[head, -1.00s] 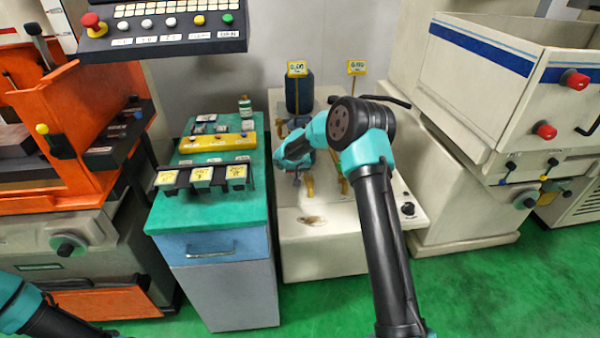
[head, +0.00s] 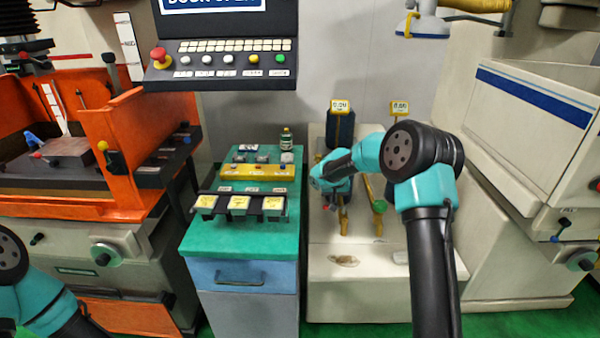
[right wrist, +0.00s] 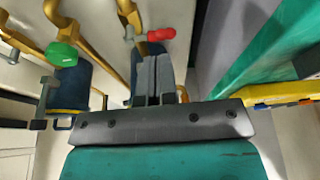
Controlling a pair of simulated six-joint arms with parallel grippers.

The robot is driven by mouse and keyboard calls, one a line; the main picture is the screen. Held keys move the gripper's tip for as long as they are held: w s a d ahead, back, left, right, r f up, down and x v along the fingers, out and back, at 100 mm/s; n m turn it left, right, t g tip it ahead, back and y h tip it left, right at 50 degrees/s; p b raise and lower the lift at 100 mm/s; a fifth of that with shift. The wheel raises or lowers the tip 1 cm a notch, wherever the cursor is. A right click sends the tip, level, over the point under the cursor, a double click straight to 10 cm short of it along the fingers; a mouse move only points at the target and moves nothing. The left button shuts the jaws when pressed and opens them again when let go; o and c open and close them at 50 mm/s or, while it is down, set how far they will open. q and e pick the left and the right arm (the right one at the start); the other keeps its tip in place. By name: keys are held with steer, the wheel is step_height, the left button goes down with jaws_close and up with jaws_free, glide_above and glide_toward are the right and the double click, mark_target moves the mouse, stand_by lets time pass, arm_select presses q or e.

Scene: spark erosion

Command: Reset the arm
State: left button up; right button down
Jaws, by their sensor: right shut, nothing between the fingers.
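My right arm reaches in from the bottom in the head view, and its teal wrist (head: 332,168) is over the cream cabinet with brass pipes. In the right wrist view my right gripper (right wrist: 153,98) is shut and empty. Its grey fingers point at the pipes, close to a red handle (right wrist: 160,34); I cannot tell whether they touch it. A green knob (right wrist: 62,56) is to the left there, and it also shows in the head view (head: 379,207). My left arm shows at the lower left of the head view; its gripper is out of frame.
A green-topped cart (head: 215,240) with yellow-labelled holders and a yellow block (head: 258,171) stands left of the cream cabinet (head: 345,285). A large cream machine (head: 530,100) is at the right.

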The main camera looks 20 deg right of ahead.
steer(key=shift+f, duration=0.1)
steer(key=s+a+f+n+g+y, duration=0.15)
steer(key=s+a+f+y, duration=0.25)
steer(key=s+a+f, duration=1.1)
steer(key=s+f, duration=0.2)
steer(key=s, duration=0.5)
steer(key=s+a+f, duration=0.2)
steer(key=s+f, duration=0.1)
steer(key=s, duration=0.4)
steer(key=s+a+f+g+y, duration=0.1)
steer(key=s+f, duration=0.2)
steer(key=s, duration=0.5)
steer(key=shift+s+a+f, duration=0.25)
steer(key=shift+s+a, duration=0.05)
steer(key=shift+n, duration=0.25)
